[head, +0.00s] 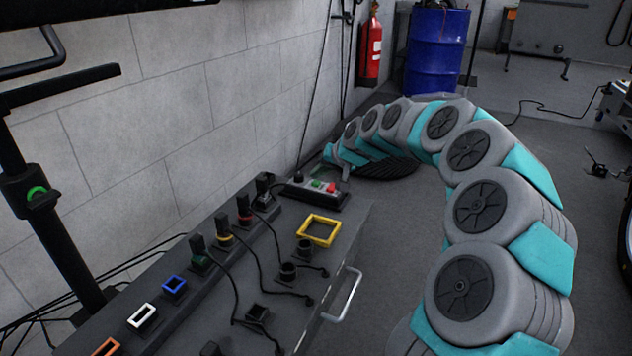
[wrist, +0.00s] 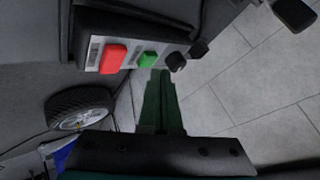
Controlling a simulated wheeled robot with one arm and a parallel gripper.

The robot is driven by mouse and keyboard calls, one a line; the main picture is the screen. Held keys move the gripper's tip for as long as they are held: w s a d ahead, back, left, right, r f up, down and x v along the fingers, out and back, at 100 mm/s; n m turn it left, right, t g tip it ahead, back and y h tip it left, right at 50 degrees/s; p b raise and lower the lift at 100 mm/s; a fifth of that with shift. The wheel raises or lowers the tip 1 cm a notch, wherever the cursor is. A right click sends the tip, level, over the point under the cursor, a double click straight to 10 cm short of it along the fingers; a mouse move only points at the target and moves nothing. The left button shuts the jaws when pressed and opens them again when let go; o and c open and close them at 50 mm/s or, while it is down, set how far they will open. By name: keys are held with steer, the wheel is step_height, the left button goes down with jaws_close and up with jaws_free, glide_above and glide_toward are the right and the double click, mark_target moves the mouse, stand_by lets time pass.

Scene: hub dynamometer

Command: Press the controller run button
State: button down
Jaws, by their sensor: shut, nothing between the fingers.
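The controller (head: 300,194) is a dark box at the far end of the grey bench top. It carries a green button (head: 317,184), a red button (head: 331,188) and a black knob (head: 298,177). In the wrist view the green button (wrist: 148,60) sits between the red button (wrist: 113,58) and the black knob (wrist: 176,62). My gripper (wrist: 161,73) is shut and empty. Its tips show just below the green button, slightly toward the knob side. I cannot tell whether they touch the controller. In the head view my arm arches over from the right to the controller's far side.
The bench (head: 350,235) has a yellow frame (head: 319,230), several coloured sockets, plugs and cables, and a side handle (head: 343,295). A block wall (head: 200,100) runs behind it. A fire extinguisher (head: 370,50) and blue drum (head: 436,50) stand beyond.

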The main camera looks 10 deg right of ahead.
mark_target(318, 184)
steer(key=shift+r, duration=0.25)
steer(key=shift+r+p, duration=0.9)
steer(key=shift+r, duration=1.55)
